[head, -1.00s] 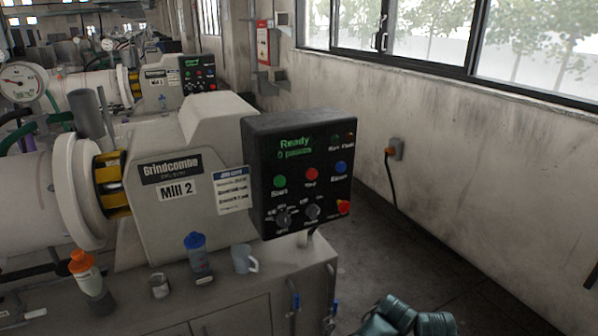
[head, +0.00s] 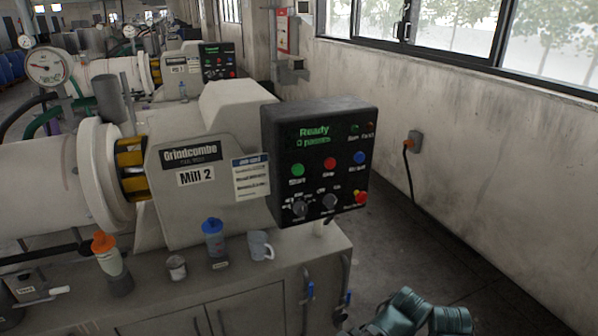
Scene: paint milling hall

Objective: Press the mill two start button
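The Mill 2 control panel (head: 318,225) is a black box on the right end of the cream mill (head: 200,135), which carries a "Mill 2" label (head: 195,176). Its green start button (head: 297,170) is at the left of the button row, beside a red button (head: 330,164) and a blue button (head: 359,158). The display (head: 313,135) reads "Ready" in green. A teal part at the bottom right looks like my own arm; neither gripper's fingers can be seen.
On the cabinet top (head: 225,271) stand an orange-capped bottle (head: 112,262), a small tin (head: 177,267), a blue-capped bottle (head: 214,243) and a grey mug (head: 259,245). A wall outlet (head: 413,143) with a cable is at right. Floor right of the cabinet looks clear.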

